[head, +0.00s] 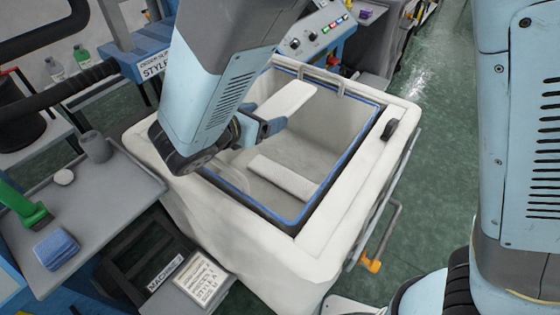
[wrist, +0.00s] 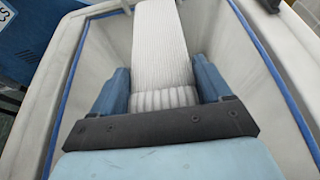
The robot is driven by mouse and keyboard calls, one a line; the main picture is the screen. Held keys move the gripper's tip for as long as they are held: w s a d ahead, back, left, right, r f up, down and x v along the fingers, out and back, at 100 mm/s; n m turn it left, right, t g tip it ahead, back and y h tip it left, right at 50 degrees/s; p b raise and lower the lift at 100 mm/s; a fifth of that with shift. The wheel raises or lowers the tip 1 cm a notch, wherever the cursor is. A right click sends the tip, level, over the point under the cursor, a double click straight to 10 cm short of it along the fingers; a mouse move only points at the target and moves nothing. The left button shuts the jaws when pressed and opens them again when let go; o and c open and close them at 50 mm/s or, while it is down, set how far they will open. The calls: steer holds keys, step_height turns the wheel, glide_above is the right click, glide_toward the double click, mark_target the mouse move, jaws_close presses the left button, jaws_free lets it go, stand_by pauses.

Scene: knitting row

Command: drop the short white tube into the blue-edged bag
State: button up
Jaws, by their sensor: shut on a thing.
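The blue-edged bag (head: 367,139) lines a pale, square, open-topped bin, and its blue rim also shows in the wrist view (wrist: 68,75). My gripper (head: 268,124) is over the bag's opening. It is shut on a white ribbed tube (wrist: 160,45), which is flat and extends away from the fingers. In the head view the held tube (head: 286,103) hangs over the opening, clear of the near rim. Another flat white piece (head: 284,178) lies lower inside the bag. My arm hides the bag's left side.
A grey side table (head: 112,205) at left holds a grey cup (head: 95,146), a blue folded cloth (head: 56,249) and a green tool (head: 25,211). A control panel (head: 315,30) stands behind the bin. An orange-ended handle (head: 371,264) sticks out at right. Green floor is open beyond.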

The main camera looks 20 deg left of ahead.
steer(key=shift+f, duration=0.15)
steer(key=o, duration=1)
steer(key=shift+c, duration=0.2)
steer(key=v, duration=1.3)
steer(key=shift+s, duration=0.35)
